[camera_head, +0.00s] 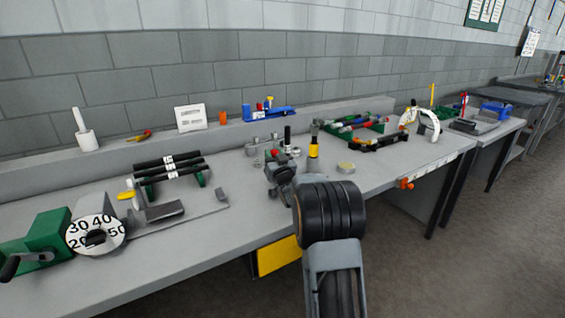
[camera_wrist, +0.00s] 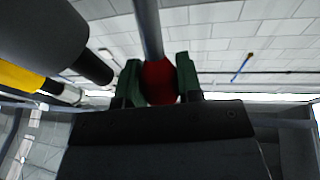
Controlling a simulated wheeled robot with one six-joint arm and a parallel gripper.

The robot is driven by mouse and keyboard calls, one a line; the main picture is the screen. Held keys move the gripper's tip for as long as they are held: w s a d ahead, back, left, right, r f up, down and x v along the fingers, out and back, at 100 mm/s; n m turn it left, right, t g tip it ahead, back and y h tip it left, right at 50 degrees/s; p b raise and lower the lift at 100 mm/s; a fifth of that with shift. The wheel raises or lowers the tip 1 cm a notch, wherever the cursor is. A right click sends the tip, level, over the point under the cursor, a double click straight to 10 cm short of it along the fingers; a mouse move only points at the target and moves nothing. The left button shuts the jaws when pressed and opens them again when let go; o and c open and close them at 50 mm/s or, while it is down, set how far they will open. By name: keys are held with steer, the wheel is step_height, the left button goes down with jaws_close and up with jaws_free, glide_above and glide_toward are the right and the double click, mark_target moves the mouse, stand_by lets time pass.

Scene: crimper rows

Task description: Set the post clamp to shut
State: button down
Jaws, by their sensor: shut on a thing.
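My gripper (camera_wrist: 158,72) is shut on a red knob (camera_wrist: 159,86) in the wrist view, with one green finger pad on each side. A grey rod runs from the knob up out of that picture; I take it for the post clamp's lever. In the head view a small red knob (camera_head: 274,152) shows at the grey clamp hardware in the middle of the bench, just beyond my wrist. My wrist hides part of this hardware, so I cannot tell the clamp's setting.
Large black and yellow cylinders (camera_wrist: 55,35) are close on the left in the wrist view. On the bench (camera_head: 235,240), a numbered dial (camera_head: 96,235) and a rack of black rods (camera_head: 168,166) stand left.

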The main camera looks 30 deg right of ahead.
steer(key=c, duration=0.8)
jaws_free()
steer(key=s, duration=0.4)
steer(key=s+a, duration=0.1)
steer(key=s, duration=0.3)
steer(key=s+a, duration=0.1)
steer(key=s, duration=0.4)
steer(key=shift+f, duration=0.15)
steer(key=shift+c, duration=0.3)
